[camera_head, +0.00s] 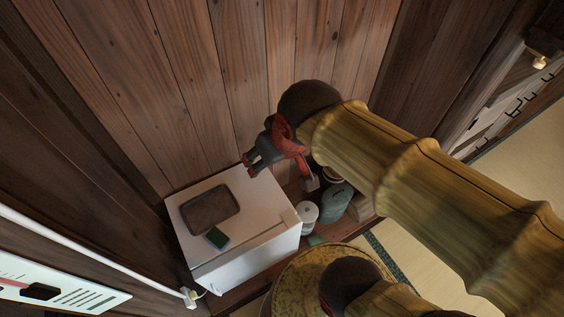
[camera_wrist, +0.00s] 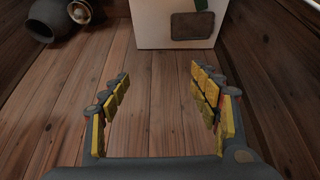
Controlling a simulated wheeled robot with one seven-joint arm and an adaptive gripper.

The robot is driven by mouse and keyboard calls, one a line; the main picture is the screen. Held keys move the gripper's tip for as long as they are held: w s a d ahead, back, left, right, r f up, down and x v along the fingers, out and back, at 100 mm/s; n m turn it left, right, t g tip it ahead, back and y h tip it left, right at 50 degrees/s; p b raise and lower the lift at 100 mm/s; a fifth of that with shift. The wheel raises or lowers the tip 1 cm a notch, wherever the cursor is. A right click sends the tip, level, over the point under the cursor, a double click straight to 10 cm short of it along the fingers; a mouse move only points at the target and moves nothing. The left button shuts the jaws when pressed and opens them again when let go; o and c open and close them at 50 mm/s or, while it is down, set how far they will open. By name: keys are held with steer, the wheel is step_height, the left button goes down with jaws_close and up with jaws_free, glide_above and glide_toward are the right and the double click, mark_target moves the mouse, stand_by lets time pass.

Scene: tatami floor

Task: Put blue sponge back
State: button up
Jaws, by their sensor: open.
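My gripper (camera_head: 280,176) is at the unit's back right corner, apart from the block and tray. In the wrist view my gripper (camera_wrist: 158,76) is open, with nothing between its yellow-padded fingers.
A white roll or canister (camera_head: 308,212) and a green container (camera_head: 336,203) stand right of the unit, below my arm. A plank wall (camera_head: 220,80) rises behind it. A white pipe (camera_head: 90,254) runs at left. A dark round jar (camera_wrist: 50,18) shows in the wrist view.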

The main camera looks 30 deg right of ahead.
steer(key=s, duration=0.1)
steer(key=s+r, duration=0.1)
steer(key=s, duration=0.1)
steer(key=shift+s+d+r, duration=0.15)
steer(key=shift+s+d, duration=0.1)
steer(key=shift+s, duration=0.15)
stand_by(1.0)
